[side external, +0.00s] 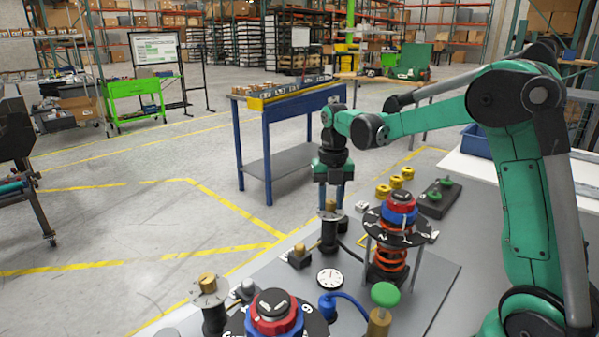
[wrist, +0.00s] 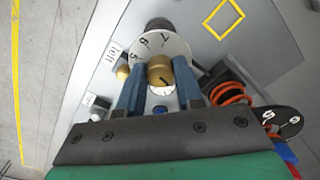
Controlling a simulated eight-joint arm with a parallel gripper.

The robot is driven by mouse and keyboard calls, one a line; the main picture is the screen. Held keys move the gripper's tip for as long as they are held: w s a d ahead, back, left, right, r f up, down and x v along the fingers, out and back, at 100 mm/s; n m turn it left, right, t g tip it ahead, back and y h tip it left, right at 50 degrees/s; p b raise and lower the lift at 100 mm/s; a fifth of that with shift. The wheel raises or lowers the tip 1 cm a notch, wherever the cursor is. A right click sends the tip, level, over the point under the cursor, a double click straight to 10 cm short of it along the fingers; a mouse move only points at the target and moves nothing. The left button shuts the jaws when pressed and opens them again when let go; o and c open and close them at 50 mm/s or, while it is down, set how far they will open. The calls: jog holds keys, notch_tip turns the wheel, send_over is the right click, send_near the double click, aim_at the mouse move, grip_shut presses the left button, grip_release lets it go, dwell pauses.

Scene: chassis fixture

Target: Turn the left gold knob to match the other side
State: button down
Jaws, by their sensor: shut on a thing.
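The left gold knob (wrist: 159,72) sits on a pale round dial (wrist: 177,44) with numbers 5, 6 and 7 showing; a small tag (wrist: 115,54) reading "left" lies beside it. My gripper (wrist: 159,88) is shut on this knob, one blue-grey finger on each side. A dark line shows on the knob's top; the numbers on the near side of the dial are partly hidden. In the side external view my gripper (side external: 331,190) points down over the same knob (side external: 331,206) on its black post. The other gold knob (side external: 208,280) stands on a similar dial at the front left, its setting too small to read.
A red and blue knob on a black dial over an orange spring (side external: 391,256) stands close to the right of the held knob. A similar red and blue knob (side external: 274,308), a gauge (side external: 330,279) and a green-topped knob (side external: 384,294) are nearer the camera.

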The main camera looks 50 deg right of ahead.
aim_at(331, 202)
jog(key=m, duration=1.4)
jog(key=c, duration=0.7)
grip_release()
notch_tip(331, 202, up, 7)
jog(key=shift+r, duration=0.1)
jog(key=shift+a, duration=0.1)
